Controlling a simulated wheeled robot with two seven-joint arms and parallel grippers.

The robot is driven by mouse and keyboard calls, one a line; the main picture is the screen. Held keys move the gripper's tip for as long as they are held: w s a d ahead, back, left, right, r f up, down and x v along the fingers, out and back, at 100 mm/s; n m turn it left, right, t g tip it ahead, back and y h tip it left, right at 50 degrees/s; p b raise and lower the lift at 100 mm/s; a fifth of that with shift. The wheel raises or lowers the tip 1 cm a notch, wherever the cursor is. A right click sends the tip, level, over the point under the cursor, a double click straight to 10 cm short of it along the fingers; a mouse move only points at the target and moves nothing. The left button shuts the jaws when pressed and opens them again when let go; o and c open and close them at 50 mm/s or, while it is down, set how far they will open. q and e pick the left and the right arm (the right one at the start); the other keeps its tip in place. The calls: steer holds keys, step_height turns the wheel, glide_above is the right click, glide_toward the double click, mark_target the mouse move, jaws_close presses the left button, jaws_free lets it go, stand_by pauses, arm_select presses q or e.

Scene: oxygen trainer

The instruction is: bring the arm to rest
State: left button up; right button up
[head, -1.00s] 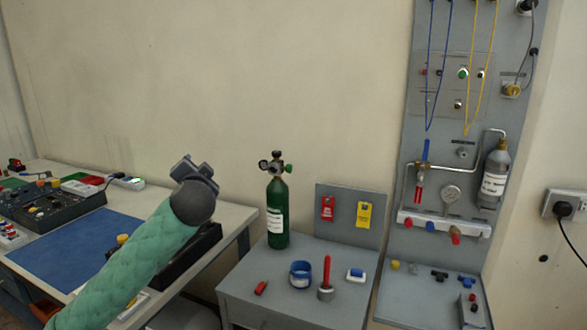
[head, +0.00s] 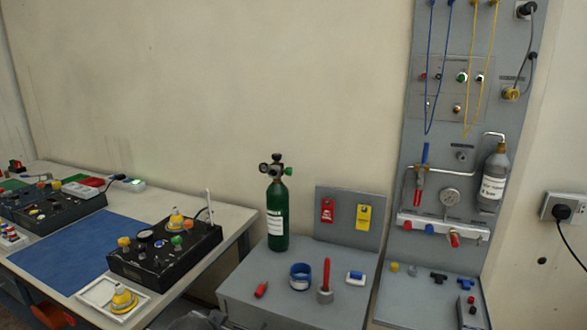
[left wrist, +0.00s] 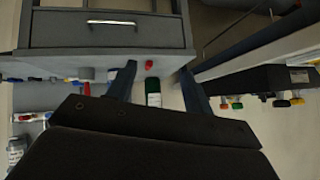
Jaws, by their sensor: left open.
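My left gripper (left wrist: 158,70) shows in the left wrist view, with its two fingers spread apart and nothing between them touching either finger. That view appears upside down. Beyond the fingers are a red object (left wrist: 149,65) and the green oxygen cylinder (left wrist: 153,98), both at a distance. In the head view the green cylinder (head: 278,215) stands upright on the grey cabinet (head: 245,285). My left arm is no longer clearly visible in the head view. My right gripper is in neither view.
The left table holds a blue mat (head: 75,252), a black control box (head: 150,268) and a white tray (head: 90,292). On the cabinet are a blue ring-shaped item (head: 300,276) and a red-handled tool (head: 326,275). A grey panel (head: 400,140) with gauge and hoses stands at right.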

arm_select(q)
steer(key=s+d+f+n+g, duration=0.1)
steer(key=s+f+g, duration=0.2)
steer(key=s+f, duration=0.8)
steer(key=s+d+f+n+g+h+p, duration=0.1)
steer(key=s+f+g, duration=0.3)
steer(key=s+f, duration=0.7)
steer(key=s, duration=0.7)
steer(key=shift+s+d+f, duration=0.25)
steer(key=shift+s+f, duration=0.05)
steer(key=shift+s, duration=0.1)
steer(key=shift+n, duration=0.3)
steer(key=shift+c, duration=0.2)
